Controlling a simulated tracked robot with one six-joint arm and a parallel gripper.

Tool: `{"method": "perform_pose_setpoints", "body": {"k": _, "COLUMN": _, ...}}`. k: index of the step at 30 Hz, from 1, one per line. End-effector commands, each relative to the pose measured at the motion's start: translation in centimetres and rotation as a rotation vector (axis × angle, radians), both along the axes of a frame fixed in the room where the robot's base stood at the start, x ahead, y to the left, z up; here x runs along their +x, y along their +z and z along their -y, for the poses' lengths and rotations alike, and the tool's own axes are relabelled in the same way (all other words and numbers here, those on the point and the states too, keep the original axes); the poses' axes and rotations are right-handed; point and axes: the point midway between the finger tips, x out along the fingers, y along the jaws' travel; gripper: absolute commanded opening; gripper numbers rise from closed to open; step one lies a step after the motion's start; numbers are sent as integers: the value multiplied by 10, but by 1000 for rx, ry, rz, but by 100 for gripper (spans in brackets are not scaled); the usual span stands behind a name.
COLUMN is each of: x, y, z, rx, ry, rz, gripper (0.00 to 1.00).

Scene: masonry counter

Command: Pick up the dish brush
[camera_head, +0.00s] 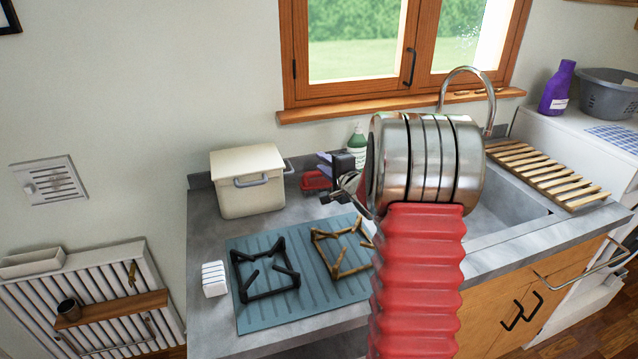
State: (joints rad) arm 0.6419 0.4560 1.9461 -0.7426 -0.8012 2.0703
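I cannot make out a dish brush for certain in the head view; part of the counter is hidden behind my arm. My gripper (345,186) is in front of the silver end of my red arm, above the back of the counter. Its dark and metallic parts overlap, so I cannot tell whether it is open or shut. Behind it, partly covered, are a red item (315,181) and a bluish-purple item (325,160). A small white ridged block (213,279) lies left of the blue mat; what it is remains unclear.
The ribbed blue mat (315,304) holds a black grate (266,274) and a brown grate (340,247). A cream bin (247,189) and green bottle (357,143) stand behind. The sink (490,215), tap (466,70) and wooden rack (545,174) are at right.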

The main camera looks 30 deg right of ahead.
Motion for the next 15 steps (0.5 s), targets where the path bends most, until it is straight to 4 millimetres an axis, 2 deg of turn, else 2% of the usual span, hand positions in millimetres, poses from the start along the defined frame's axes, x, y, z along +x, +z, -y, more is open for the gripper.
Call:
{"method": "perform_pose_setpoints", "body": {"k": 12, "x": 0, "y": -65, "z": 0, "rx": 2, "ry": 0, "rz": -4, "gripper": 23}}
{"method": "perform_pose_setpoints", "body": {"k": 14, "x": 0, "y": -72, "z": 0, "rx": 2, "ry": 0, "rz": -4, "gripper": 23}}
{"method": "perform_pose_setpoints", "body": {"k": 15, "x": 6, "y": -71, "z": 0, "rx": -2, "ry": 1, "rz": 0, "gripper": 23}}
